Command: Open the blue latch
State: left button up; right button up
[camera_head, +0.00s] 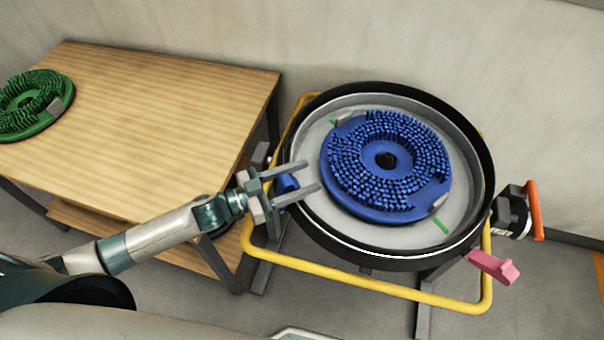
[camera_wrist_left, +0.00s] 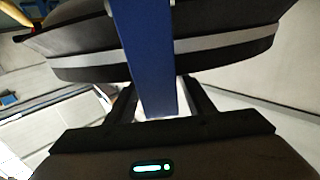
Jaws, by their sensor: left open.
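The blue latch (camera_head: 286,184) is at the left side of the round black-rimmed tank (camera_head: 480,190). In the head view it shows between the fingers of my left gripper (camera_head: 314,176), which is open. In the left wrist view the blue latch (camera_wrist_left: 148,60) is a long bar running down between the two fingers of my left gripper (camera_wrist_left: 160,92). Whether a finger touches it I cannot tell. A blue round brush (camera_head: 430,185) lies in the tank. My right gripper is not in view.
A yellow tube frame (camera_head: 350,282) surrounds the tank. A pink latch (camera_head: 492,266) and a black part with an orange handle (camera_head: 535,210) are at the right. A wooden table (camera_head: 150,120) with a green brush (camera_head: 48,90) stands at the left.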

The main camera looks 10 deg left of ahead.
pick_arm(q)
jog(key=shift+c, duration=0.5)
grip_shut()
